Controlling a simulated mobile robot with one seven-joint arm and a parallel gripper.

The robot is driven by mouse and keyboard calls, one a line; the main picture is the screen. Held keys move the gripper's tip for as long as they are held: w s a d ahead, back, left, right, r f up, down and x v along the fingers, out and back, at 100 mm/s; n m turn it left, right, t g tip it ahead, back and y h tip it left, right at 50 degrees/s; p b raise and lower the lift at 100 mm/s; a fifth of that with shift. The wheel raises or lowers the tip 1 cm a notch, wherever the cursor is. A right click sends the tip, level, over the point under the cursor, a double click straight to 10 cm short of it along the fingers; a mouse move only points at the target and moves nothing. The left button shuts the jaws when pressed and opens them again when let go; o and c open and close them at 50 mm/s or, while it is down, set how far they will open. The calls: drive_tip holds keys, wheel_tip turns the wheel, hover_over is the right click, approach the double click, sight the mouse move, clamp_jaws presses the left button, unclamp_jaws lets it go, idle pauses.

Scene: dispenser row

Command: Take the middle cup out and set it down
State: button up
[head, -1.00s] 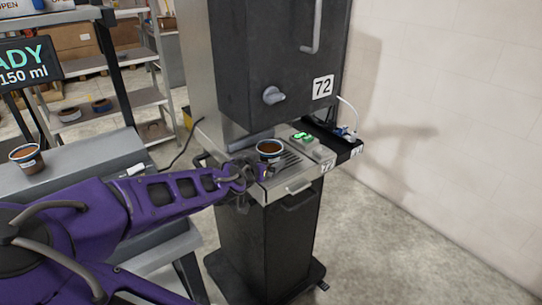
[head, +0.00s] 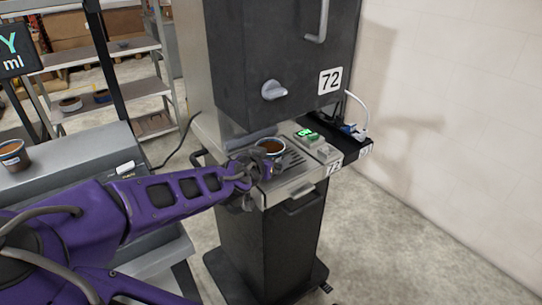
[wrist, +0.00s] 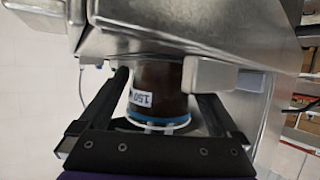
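A cup with brown contents and a pale rim (head: 270,147) stands on the metal drip tray (head: 296,190) of the black dispenser marked 72. The wrist view shows this cup as a dark brown body with a blue band and a white 150 label (wrist: 158,90). My gripper (head: 262,168) reaches in from the left at the cup. In the wrist view its two dark fingers (wrist: 162,100) lie on either side of the cup, with narrow gaps that suggest it is open. Finger contact is hard to make out in the head view.
The dispenser's black body (head: 270,60) overhangs the cup closely. A small box with a green light (head: 308,138) stands right of the tray. Another cup (head: 14,155) stands on a grey counter (head: 70,160) at left. Shelves are behind; the floor at right is clear.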

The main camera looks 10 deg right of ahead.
drive_tip(key=c, duration=1.4)
drive_tip(key=shift+w+r, duration=0.1)
drive_tip(key=shift+r, duration=0.05)
